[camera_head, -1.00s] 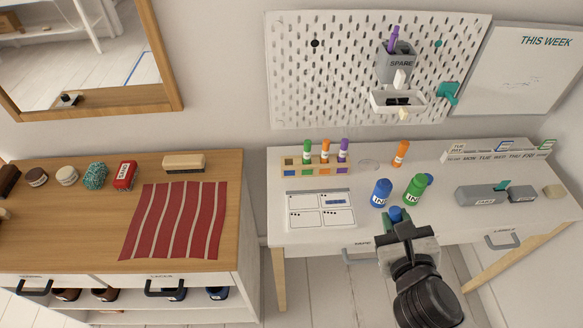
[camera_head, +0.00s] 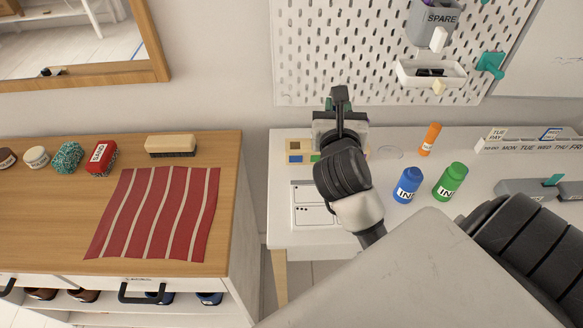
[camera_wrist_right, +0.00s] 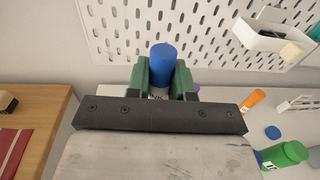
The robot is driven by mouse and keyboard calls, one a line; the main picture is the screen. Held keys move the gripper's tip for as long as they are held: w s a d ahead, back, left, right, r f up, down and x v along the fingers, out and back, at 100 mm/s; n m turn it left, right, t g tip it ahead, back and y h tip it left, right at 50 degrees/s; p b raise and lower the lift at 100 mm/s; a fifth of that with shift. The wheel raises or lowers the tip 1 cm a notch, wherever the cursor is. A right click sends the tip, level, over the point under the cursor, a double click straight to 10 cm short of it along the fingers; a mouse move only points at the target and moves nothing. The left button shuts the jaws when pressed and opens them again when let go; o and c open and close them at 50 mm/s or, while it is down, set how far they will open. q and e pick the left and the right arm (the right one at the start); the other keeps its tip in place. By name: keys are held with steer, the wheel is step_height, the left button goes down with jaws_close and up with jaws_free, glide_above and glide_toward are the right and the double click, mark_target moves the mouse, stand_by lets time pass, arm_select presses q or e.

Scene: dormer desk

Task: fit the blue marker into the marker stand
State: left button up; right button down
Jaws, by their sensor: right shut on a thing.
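The blue marker (camera_wrist_right: 163,68) stands upright between the green finger pads of my right gripper (camera_wrist_right: 165,80), which is shut on it, in the right wrist view. In the head view my right gripper (camera_head: 340,102) is over the marker stand (camera_head: 295,147) at the back left of the white desk and hides most of it. A bit of purple (camera_wrist_right: 197,88) shows behind the right finger. The marker's lower end and the stand's slots are hidden. My left gripper is out of view.
An orange marker (camera_head: 430,139), a blue ink bottle (camera_head: 407,185) and a green ink bottle (camera_head: 450,181) stand right of my gripper. A pegboard (camera_head: 400,50) rises behind, with a white tray (camera_head: 431,74). A card (camera_head: 303,190) lies in front of the stand.

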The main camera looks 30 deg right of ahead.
steer(key=shift+m+h, duration=0.6)
steer(key=shift+w+a+f+b, duration=0.45)
steer(key=shift+w+f, duration=1.2)
steer(key=shift+f, duration=0.35)
steer(key=shift+w+a+f+b, duration=0.5)
steer(key=shift+w+f, duration=1.2)
steer(key=shift+f, duration=0.35)
steer(key=shift+w+a+f+b, duration=0.45)
steer(key=shift+w+f, duration=1.2)
steer(key=shift+f, duration=0.35)
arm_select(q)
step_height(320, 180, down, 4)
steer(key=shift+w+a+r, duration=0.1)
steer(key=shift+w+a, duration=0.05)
arm_select(e)
steer(key=shift+f, duration=0.25)
steer(key=c, duration=1)
jaws_free()
steer(key=shift+r, duration=0.1)
